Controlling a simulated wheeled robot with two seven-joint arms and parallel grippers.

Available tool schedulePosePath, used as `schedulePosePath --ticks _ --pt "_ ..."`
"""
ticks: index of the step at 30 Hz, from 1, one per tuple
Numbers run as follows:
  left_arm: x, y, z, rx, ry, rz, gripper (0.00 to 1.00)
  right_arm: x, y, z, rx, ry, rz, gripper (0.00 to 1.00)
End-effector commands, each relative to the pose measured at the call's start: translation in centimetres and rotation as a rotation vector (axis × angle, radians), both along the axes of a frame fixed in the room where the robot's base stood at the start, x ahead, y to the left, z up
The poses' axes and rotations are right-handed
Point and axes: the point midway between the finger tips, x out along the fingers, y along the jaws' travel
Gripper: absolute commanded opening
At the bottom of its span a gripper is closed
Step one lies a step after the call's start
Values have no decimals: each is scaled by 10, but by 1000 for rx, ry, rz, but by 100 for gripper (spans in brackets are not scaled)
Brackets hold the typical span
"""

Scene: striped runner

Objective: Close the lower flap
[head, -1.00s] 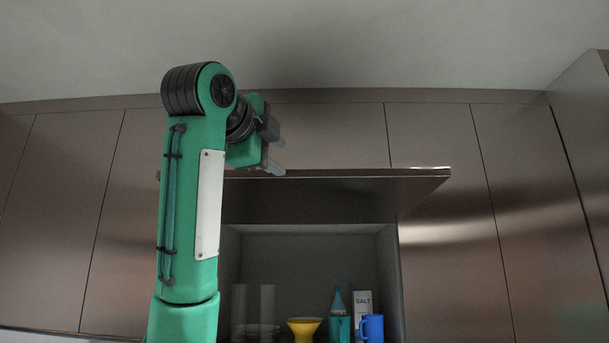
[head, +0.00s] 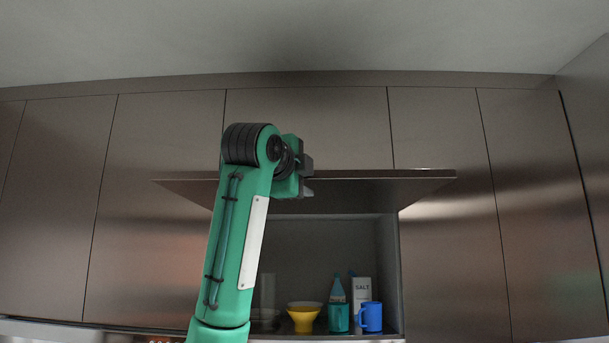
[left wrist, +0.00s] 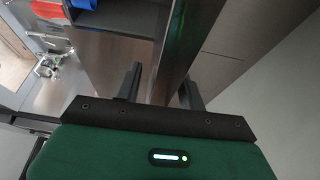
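The lower flap (head: 400,188) is a dark metallic panel. It stands raised and sticks out, roughly level, above an open cabinet compartment. I cannot tell whether either finger touches the panel. My left forearm hides part of the flap and of the compartment's left side. My right gripper is out of view.
The compartment holds a yellow bowl (head: 303,317), a teal container (head: 339,317), a salt box (head: 361,290), a blue mug (head: 371,317) and clear glassware (head: 267,291). Closed cabinet doors (head: 450,240) flank it. The space in front of the right doors is clear.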

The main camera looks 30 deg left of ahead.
Motion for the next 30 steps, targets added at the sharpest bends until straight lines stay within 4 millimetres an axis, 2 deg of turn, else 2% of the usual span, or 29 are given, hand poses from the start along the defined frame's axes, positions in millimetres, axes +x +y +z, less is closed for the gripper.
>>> schedulePosePath --ticks 3,9,20,26,30 --pt "0 0 0 0 0 0 40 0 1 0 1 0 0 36" --pt "0 0 0 0 0 0 1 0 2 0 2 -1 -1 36" --pt "0 0 -7 5 -7 0 0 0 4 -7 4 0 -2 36" --pt "-1 0 -31 28 -44 0 0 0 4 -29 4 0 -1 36" --pt "0 0 -57 56 -88 0 0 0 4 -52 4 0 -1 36"
